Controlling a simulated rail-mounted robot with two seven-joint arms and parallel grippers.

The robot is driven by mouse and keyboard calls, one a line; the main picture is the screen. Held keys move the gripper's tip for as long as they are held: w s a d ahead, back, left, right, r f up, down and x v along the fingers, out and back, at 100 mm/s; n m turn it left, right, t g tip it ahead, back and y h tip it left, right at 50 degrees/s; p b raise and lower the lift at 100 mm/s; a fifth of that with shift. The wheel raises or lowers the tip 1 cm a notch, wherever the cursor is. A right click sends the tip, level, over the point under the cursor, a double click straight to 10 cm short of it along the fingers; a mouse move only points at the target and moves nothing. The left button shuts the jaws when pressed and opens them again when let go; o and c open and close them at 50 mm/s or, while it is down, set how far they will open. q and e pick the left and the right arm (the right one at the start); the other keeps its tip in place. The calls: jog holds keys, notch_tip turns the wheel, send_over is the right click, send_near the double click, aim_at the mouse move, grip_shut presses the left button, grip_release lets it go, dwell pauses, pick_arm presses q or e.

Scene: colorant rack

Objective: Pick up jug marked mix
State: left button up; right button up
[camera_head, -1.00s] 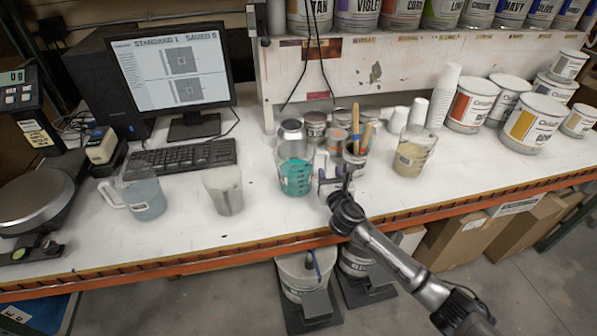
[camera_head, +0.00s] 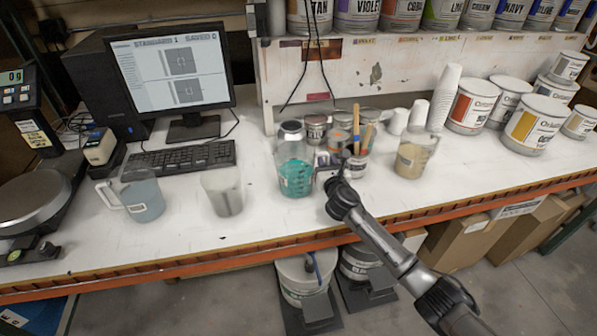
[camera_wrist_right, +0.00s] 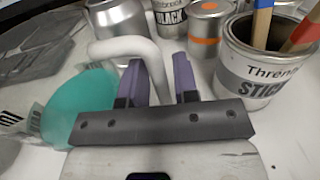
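A clear jug with teal liquid (camera_head: 295,178) stands upright on the white bench; its markings are too small to read. It also shows at the left of the right wrist view (camera_wrist_right: 75,105), with its pale handle (camera_wrist_right: 125,46) reaching toward my gripper. My right gripper (camera_wrist_right: 165,72) has its two purple fingers apart, with the handle running down between them; I cannot tell whether they touch it. In the head view my right gripper (camera_head: 338,168) is just right of the jug, its fingers mostly hidden. My left gripper is not in view.
A can of stir sticks (camera_head: 355,163) stands close to the right of my gripper. A jug of beige liquid (camera_head: 411,158) is farther right. A grey cup (camera_head: 223,192) and a jug of blue-grey liquid (camera_head: 143,196) stand left. Small cans (camera_head: 316,128) are behind.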

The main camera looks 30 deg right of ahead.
grip_shut()
jog(key=shift+r, duration=0.1)
dwell(0.4)
jog(key=shift+r, duration=0.1)
